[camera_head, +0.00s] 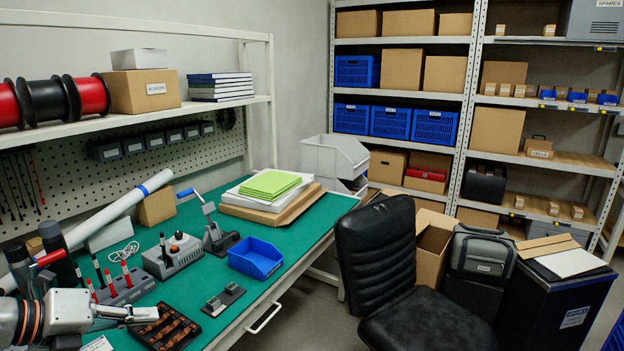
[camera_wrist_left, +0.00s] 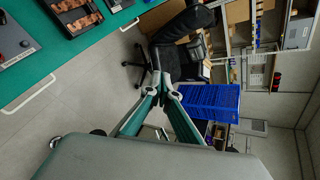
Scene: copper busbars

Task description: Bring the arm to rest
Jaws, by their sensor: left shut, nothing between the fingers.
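My left arm comes in at the lower left of the head view, white and grey with an orange and black ring. My right gripper is in neither view.
On the bench stand a grey control box (camera_head: 172,258), a hand-lever press (camera_head: 220,238), an empty blue bin (camera_head: 256,258) and a small dark fixture (camera_head: 223,299). A black chair (camera_head: 395,265) stands right of the bench.

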